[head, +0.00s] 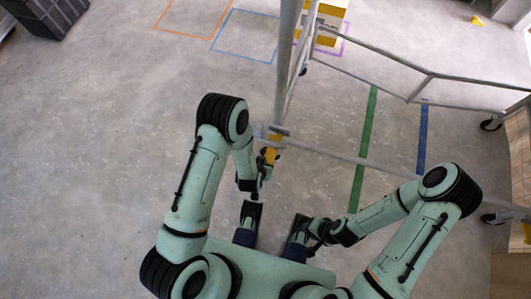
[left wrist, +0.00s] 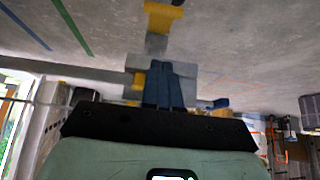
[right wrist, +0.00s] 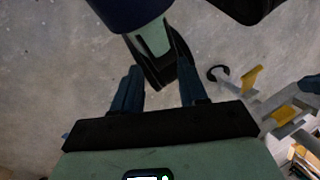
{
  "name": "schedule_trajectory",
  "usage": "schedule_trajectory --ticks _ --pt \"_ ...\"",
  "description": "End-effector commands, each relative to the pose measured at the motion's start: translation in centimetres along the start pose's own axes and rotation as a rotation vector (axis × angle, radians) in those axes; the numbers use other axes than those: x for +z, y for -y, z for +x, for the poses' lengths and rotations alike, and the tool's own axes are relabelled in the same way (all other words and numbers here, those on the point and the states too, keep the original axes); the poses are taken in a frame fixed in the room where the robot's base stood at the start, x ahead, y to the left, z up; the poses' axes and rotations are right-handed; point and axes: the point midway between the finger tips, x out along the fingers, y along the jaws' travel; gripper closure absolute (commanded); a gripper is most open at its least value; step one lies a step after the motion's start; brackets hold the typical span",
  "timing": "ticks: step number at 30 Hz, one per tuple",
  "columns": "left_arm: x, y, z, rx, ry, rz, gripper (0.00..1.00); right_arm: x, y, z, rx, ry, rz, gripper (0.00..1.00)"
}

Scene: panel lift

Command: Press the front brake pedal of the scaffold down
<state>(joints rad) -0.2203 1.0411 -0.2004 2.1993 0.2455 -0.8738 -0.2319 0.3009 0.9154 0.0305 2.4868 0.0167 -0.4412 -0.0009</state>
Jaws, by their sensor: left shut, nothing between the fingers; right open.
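The scaffold's grey frame (head: 287,70) stands ahead of me, and its near corner has a yellow pedal (head: 272,152) low on it. My left gripper (head: 266,172) is right at this corner. In the left wrist view its blue fingers (left wrist: 162,68) are together and empty, in front of grey metal with yellow parts (left wrist: 157,18); contact cannot be told. My right gripper (head: 308,231) is low near my base. In the right wrist view its fingers (right wrist: 158,88) are apart with nothing between them. That view also shows yellow scaffold parts (right wrist: 251,78) at the right.
A caster (head: 490,125) shows at the scaffold's right side. A yellow and white box (head: 328,22) stands behind the post. Green tape (head: 364,145) and blue tape (head: 422,135) mark the floor. A dark crate (head: 45,14) is at the far left. The left floor is clear.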

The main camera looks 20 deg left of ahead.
Motion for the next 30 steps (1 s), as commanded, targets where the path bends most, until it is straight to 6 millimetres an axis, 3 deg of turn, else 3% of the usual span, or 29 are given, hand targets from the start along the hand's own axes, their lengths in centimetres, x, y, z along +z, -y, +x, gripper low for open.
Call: schedule_trajectory --ticks 13,21,30 --pt "0.3 0.0 9.4 0.000 0.002 0.000 1.00 -4.3 -1.1 2.6 0.005 -0.114 0.010 0.57" --pt "2.6 0.0 11.5 0.001 0.003 0.000 1.00 -6.0 -1.5 3.3 0.007 -0.160 0.013 0.57" --pt "2.9 0.0 11.8 0.001 0.000 0.000 1.00 -6.3 -1.5 3.3 0.007 -0.168 0.014 0.57"
